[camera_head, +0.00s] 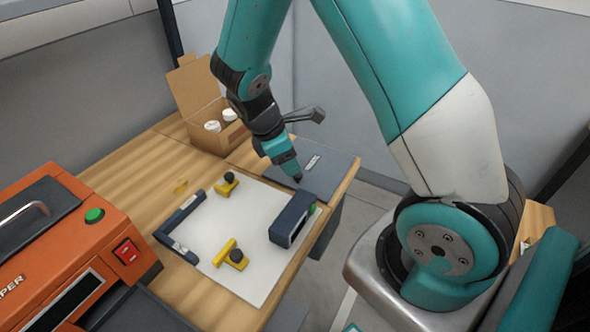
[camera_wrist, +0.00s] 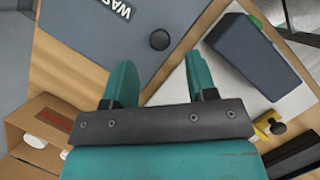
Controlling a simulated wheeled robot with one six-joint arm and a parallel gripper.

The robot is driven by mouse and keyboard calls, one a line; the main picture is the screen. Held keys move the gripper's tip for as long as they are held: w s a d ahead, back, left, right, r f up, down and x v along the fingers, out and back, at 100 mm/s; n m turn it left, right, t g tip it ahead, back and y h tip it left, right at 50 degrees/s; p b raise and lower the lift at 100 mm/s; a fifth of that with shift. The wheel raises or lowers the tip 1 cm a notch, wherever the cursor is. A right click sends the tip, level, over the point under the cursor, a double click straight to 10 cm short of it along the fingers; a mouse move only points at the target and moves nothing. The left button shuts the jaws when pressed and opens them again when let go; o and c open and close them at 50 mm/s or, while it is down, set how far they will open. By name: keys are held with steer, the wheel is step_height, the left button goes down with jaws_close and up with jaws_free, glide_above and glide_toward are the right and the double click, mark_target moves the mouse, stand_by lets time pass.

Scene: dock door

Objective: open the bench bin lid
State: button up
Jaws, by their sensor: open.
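The bin lid (camera_head: 338,172) is a flat grey-blue panel set in the far right of the wooden bench, with a white label. It looks shut, flush with the bench top. In the wrist view the lid (camera_wrist: 85,40) fills the upper left, its label partly readable as "WAS". A round black knob (camera_wrist: 159,40) sits near its edge. My gripper (camera_head: 290,170) is above the lid's near-left corner, pointing down. In the wrist view the teal fingers (camera_wrist: 161,80) are apart with nothing between them, and the knob lies just beyond their tips. I cannot tell the height gap.
A dark blue box-like device (camera_head: 290,222) stands on a white sheet (camera_head: 235,270) beside the lid. Yellow clamps with black knobs (camera_head: 232,256) are also there. An open cardboard box (camera_head: 205,125) with white-capped items stands behind. An orange machine (camera_head: 75,240) is at left.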

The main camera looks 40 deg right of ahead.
steer(key=x, duration=0.5)
steer(key=shift+r, duration=0.1)
jaws_close()
